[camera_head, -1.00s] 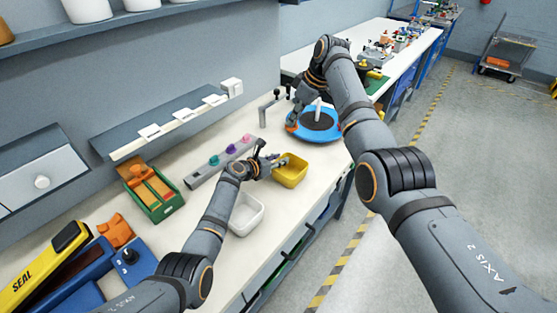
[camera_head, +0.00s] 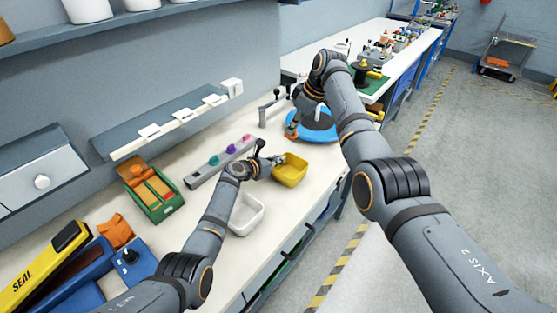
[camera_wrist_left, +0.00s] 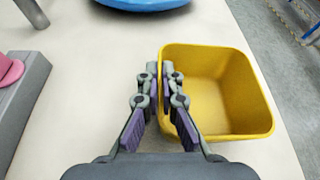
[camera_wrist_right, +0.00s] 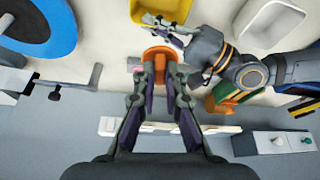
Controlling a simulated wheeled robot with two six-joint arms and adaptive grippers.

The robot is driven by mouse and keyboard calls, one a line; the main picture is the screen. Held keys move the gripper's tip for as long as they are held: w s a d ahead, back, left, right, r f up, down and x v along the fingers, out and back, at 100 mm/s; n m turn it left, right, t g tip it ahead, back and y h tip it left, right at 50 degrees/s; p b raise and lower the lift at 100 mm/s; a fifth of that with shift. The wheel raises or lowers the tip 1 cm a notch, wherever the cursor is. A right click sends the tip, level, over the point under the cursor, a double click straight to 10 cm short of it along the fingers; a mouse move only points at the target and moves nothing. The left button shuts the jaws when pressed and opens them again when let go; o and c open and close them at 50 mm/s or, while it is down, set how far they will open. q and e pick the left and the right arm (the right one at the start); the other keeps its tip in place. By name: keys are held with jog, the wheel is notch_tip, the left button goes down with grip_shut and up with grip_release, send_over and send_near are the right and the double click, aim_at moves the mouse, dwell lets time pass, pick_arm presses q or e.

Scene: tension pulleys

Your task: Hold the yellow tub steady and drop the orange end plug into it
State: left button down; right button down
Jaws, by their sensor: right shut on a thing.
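The yellow tub (camera_head: 291,172) stands upright and empty on the white bench, and it fills the right of the left wrist view (camera_wrist_left: 222,95). My left gripper (camera_wrist_left: 160,75) is at the tub's left wall with a narrow gap between its fingers. One finger is outside the wall and the other overlaps the tub's inside; contact is unclear. My right gripper (camera_wrist_right: 160,75) is shut on the orange end plug (camera_wrist_right: 159,54), holding it in the air. In the head view the plug (camera_head: 291,135) shows small, apart from the tub, in front of the blue disc.
A blue round turntable (camera_head: 325,136) lies behind the tub. A white tub (camera_head: 246,214) stands in front. A grey rail with coloured knobs (camera_head: 218,163) and a green box with orange parts (camera_head: 152,190) are at left. Bare bench lies between them.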

notch_tip(320, 180, down, 9)
jog(key=shift+r, duration=0.2)
dwell(0.8)
jog(key=c, duration=1.3)
grip_release()
jog(key=shift+c, duration=0.2)
jog(key=v, duration=1.2)
pick_arm(q)
jog(key=c, duration=1.4)
grip_release()
jog(key=shift+c, duration=0.2)
